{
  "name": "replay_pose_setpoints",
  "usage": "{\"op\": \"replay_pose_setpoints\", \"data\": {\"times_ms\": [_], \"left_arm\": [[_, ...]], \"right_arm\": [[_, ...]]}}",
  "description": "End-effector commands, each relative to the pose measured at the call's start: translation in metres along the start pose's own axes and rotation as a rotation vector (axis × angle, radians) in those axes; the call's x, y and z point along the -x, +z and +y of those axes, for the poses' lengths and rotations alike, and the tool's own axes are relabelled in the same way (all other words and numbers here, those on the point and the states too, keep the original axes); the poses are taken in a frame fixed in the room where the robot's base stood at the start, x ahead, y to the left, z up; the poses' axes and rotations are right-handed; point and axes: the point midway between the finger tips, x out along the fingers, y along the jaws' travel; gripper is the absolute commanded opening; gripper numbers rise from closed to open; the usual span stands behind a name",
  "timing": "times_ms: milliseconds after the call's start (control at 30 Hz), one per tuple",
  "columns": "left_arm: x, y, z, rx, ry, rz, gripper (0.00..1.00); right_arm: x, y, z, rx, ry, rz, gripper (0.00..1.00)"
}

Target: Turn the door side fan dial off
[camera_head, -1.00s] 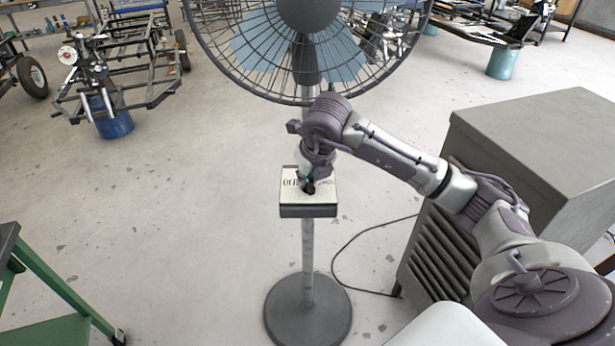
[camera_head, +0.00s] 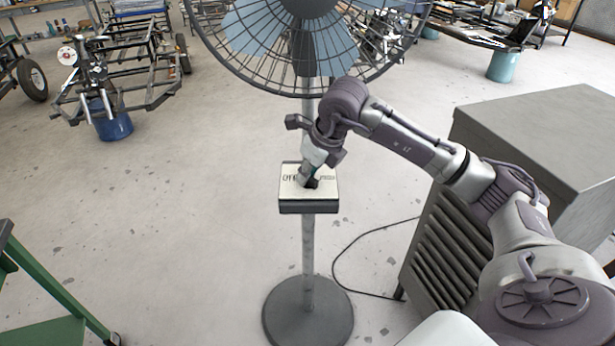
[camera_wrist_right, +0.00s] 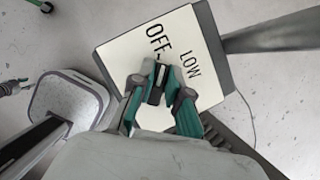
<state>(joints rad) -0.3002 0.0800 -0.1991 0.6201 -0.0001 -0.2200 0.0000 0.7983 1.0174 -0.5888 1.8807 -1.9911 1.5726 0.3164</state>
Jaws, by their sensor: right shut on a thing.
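The fan's control box (camera_head: 309,206) sits on its grey pole, below the caged fan head (camera_head: 312,45). Its pale face carries printed words, and the wrist view of the box face (camera_wrist_right: 113,52) shows OFF and LOW. My right gripper (camera_head: 309,182) reaches down to the face from above. In the wrist view its green-sided fingers (camera_wrist_right: 160,82) are closed around the small dark dial (camera_wrist_right: 155,97). The fingers hide most of the dial, and I cannot tell which word it points to.
A grey louvred cabinet (camera_head: 545,140) stands at the right, with a black cable (camera_head: 345,250) on the floor beside it. A green stand (camera_head: 50,310) is at lower left. A wheeled metal frame (camera_head: 125,75) stands behind.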

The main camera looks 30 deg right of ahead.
Motion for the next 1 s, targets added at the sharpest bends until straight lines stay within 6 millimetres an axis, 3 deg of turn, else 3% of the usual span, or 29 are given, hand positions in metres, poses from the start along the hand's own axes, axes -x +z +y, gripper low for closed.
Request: {"op": "replay_pose_setpoints", "data": {"times_ms": [333,867,900,1000], "left_arm": [[-0.0071,0.0002,0.0002,-0.001,0.000,0.001,0.41],[-0.0075,0.0001,0.0004,-0.002,0.000,0.001,0.41],[-0.0075,0.0001,0.0003,-0.002,0.000,0.001,0.41],[-0.0075,0.0001,0.0003,-0.002,0.000,0.001,0.41]], "right_arm": [[0.0007,0.0008,-0.0003,0.145,0.058,-0.003,0.00],[0.0012,0.0010,0.0000,0.174,0.070,-0.003,0.00],[0.0012,0.0010,0.0000,0.174,0.070,-0.003,0.17],[0.0011,0.0008,0.0001,0.173,0.070,-0.003,0.34]]}}
